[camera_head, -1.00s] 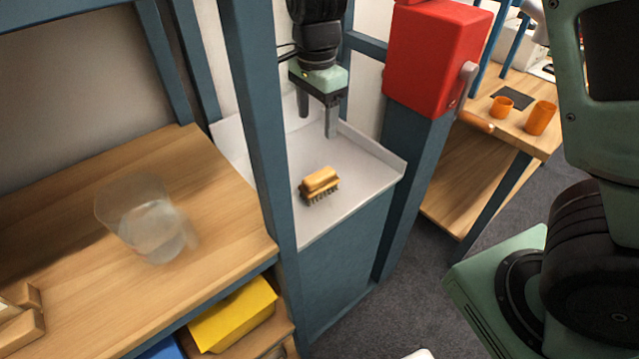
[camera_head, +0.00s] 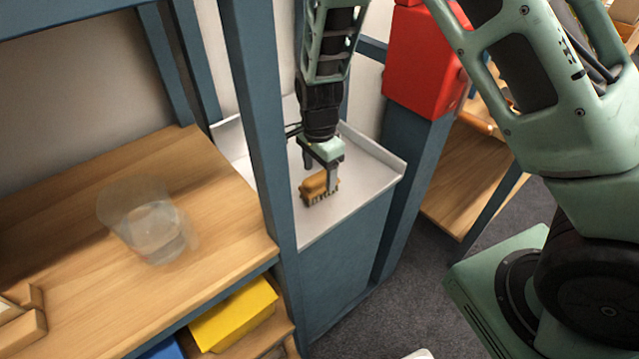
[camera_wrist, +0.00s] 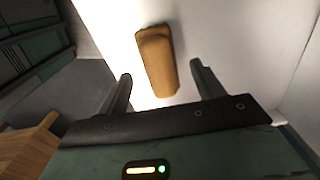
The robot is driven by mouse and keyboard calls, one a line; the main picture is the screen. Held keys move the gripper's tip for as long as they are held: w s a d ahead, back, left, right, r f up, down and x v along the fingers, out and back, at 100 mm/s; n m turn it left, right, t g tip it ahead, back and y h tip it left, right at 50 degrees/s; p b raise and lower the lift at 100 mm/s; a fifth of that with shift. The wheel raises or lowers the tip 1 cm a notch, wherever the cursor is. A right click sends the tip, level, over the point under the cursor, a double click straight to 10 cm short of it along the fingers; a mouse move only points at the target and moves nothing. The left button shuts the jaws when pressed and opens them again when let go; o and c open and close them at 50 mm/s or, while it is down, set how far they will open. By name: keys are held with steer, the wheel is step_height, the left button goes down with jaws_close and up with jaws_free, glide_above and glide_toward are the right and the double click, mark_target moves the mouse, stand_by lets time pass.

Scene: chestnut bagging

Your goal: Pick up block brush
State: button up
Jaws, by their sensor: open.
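The block brush (camera_head: 318,186) has a tan wooden block with dark bristles. It lies bristles down on the white tray-like top (camera_head: 355,195) of a blue stand. In the wrist view the brush (camera_wrist: 158,62) lies ahead of the fingertips, its near end close to the space between them. My gripper (camera_head: 320,174) is open and reaches down over the brush. The wrist view also shows my gripper (camera_wrist: 160,75) with its two fingers apart and nothing between them. In the head view one finger stands in front of part of the brush.
A blue post (camera_head: 262,130) stands left of the white top. A red box (camera_head: 418,62) stands to its right. A wooden worktop (camera_head: 70,265) with a clear container (camera_head: 150,225) lies to the left. A yellow bin (camera_head: 235,318) sits below it. Low rims edge the white top.

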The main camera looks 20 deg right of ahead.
mark_target(320, 176)
steer(key=shift+f, duration=1.3)
steer(key=c, duration=1.1)
step_height(320, 176, up, 10)
steer(key=shift+r, duration=0.1)
